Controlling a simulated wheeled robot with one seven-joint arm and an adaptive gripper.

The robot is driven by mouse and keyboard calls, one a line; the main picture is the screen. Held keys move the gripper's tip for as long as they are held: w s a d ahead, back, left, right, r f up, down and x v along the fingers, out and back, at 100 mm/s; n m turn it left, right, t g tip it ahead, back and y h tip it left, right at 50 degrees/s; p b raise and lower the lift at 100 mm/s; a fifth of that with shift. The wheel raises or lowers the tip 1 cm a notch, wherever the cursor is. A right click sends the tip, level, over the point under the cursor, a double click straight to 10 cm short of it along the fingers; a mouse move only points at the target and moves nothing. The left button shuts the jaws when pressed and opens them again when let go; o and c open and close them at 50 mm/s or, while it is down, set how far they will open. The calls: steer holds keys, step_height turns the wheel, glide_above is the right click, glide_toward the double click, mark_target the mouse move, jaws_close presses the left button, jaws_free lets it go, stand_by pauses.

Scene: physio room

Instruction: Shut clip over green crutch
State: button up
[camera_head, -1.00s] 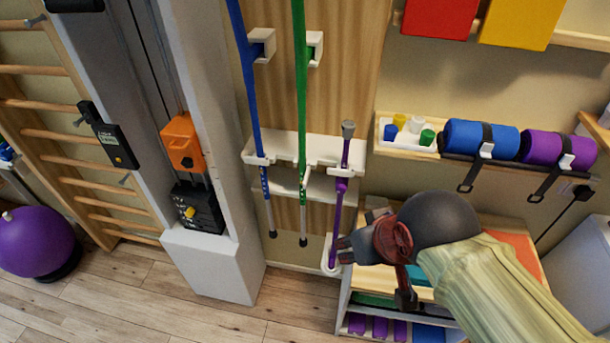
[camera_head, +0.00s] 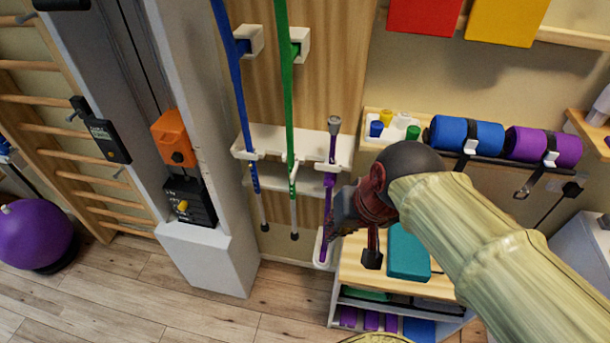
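The green crutch (camera_head: 285,95) stands upright in the white wall rack (camera_head: 270,134), between the blue crutch (camera_head: 231,75) and a short purple cane (camera_head: 329,180). A white clip (camera_head: 291,163) sits at the rack's front edge by the green crutch; it is too small to tell whether it is open or shut. My gripper (camera_head: 338,212) is at the lower right of the rack, close to the purple cane and apart from the green crutch. Its fingers are dark and small in view, so their opening cannot be told.
A shelf unit (camera_head: 380,283) with a teal block (camera_head: 408,252) stands below my arm. Blue (camera_head: 466,135) and purple (camera_head: 543,146) rolls lie on a wall shelf at right. A grey post (camera_head: 206,235) with an orange box (camera_head: 173,138) stands left of the rack.

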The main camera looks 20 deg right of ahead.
mark_target(295, 171)
steer(key=w+m, duration=0.2)
steer(key=w+m+g+y+p, duration=0.1)
steer(key=m, duration=0.1)
steer(key=w+d+m+p, duration=0.1)
steer(key=w, duration=0.1)
steer(key=shift+w+m+g+y, duration=0.3)
steer(key=shift+m+y, duration=0.1)
jaws_close()
steer(key=w+d+f+m+t+y+p, duration=0.1)
steer(key=w+d+f+m+y+p, duration=0.1)
steer(key=w+d+m, duration=0.3)
steer(key=w+d+f+m+y+p, duration=0.3)
steer(key=w+d+m, duration=0.2)
steer(key=w+m, duration=0.3)
steer(key=shift+w+d+m+t, duration=0.2)
steer(key=shift+w+m+t, duration=0.2)
steer(key=shift+m, duration=0.5)
steer(key=shift+f, duration=0.1)
steer(key=w+a+r+b+x, duration=0.1)
steer(key=r+b+x, duration=0.1)
steer(key=x, duration=1)
steer(key=shift+a+f, duration=0.25)
steer(key=shift+a, duration=0.4)
steer(key=shift+w+a, duration=0.1)
